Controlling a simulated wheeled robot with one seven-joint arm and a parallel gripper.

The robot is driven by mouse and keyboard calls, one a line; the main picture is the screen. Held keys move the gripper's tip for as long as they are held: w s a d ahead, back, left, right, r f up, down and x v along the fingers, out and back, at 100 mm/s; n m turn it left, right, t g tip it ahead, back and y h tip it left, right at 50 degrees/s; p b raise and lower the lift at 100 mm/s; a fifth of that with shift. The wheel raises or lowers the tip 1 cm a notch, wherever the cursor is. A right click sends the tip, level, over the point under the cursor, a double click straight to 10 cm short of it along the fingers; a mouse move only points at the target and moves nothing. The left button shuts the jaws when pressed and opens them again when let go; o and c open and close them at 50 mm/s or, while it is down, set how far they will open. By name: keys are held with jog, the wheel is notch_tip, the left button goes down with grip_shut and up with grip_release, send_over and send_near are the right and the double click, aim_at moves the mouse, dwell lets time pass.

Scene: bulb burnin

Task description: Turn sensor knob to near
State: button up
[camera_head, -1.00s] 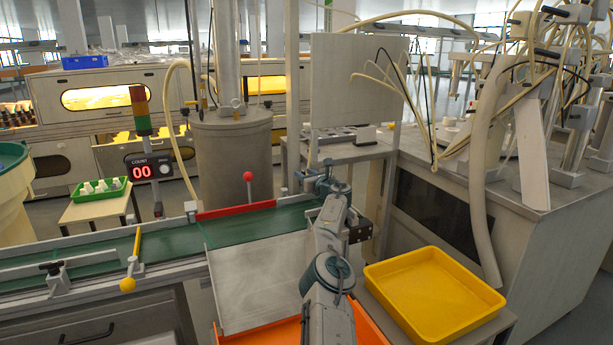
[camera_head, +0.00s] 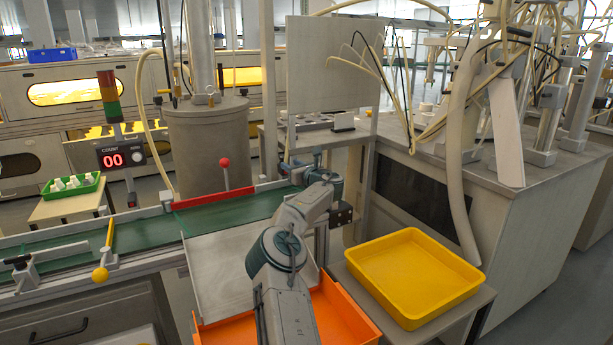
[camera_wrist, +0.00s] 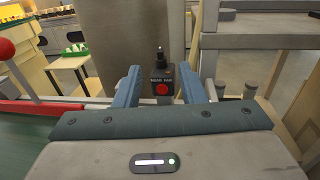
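The sensor box (camera_wrist: 161,88) is small and black, with a red round face, a white label too small to read surely, and a black knob (camera_wrist: 160,58) standing upright on top. In the wrist view it lies between the two blue fingers of my gripper (camera_wrist: 160,84), with a visible gap on each side. My gripper is open and holds nothing. In the head view my gripper (camera_head: 296,166) is at the far right end of the green conveyor (camera_head: 150,232); I cannot make out the sensor box there. The knob's setting cannot be read.
A red ball-topped lever (camera_head: 225,162) stands left of my gripper, behind the belt's red guard. A count display (camera_head: 122,156) reads 00. A yellow tray (camera_head: 413,275) sits right of my arm, an orange bin (camera_head: 345,318) below it. A grey panel (camera_head: 333,70) stands behind.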

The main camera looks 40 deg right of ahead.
jog(key=shift+s+a, duration=0.2)
jog(key=shift+s, duration=3.8)
